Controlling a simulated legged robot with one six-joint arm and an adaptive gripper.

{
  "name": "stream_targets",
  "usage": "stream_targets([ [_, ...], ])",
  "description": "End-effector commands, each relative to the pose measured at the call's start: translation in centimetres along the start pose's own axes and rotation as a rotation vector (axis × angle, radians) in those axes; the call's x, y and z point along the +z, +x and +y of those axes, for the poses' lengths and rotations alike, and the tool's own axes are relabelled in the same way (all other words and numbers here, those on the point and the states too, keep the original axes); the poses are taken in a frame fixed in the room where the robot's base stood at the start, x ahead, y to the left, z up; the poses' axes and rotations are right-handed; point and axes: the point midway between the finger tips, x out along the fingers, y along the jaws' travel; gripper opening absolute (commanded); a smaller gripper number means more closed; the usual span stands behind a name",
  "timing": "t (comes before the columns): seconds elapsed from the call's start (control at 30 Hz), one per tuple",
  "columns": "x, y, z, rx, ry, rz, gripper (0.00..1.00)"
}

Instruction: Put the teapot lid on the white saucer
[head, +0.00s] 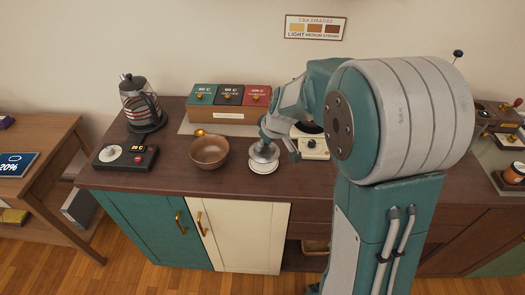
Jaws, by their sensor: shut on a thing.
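The teapot lid (264,152) is a small silvery-grey dome at the middle of the counter. The white saucer (263,168) is directly below it, and its pale rim shows at the front. My gripper (270,139) comes down from the right and is shut on the lid's top. The lid is over the saucer, very close to it or touching; I cannot tell which. My gripper partly hides the lid's upper part. No teapot can be made out for certain.
A brown bowl (209,151) stands just left of the saucer. A cream device (313,147) is close on the right, partly behind my arm. Green, black and red boxes (229,96) are behind. A kettle (140,105) and a dark scale (127,157) are at the left.

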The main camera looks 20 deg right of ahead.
Motion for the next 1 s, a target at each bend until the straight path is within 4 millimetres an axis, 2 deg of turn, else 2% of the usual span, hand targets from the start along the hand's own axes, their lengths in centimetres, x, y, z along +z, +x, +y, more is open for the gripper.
stream_targets([
  [0.27,-0.6,2.3,0.6,0.0,0.0,-0.001,0.0],
  [0.43,0.5,4.6,0.6,-0.001,0.001,-0.001,0.0],
  [0.77,0.7,5.0,0.6,0.0,0.0,0.0,0.0],
  [0.8,0.7,5.1,0.6,0.0,0.0,0.0,0.34],
  [0.87,0.7,5.1,0.6,0.0,-0.001,0.001,0.61],
  [0.9,0.7,5.1,0.6,0.0,-0.001,0.0,0.64],
  [1.0,0.7,5.1,0.6,0.0,-0.001,0.0,0.64],
])
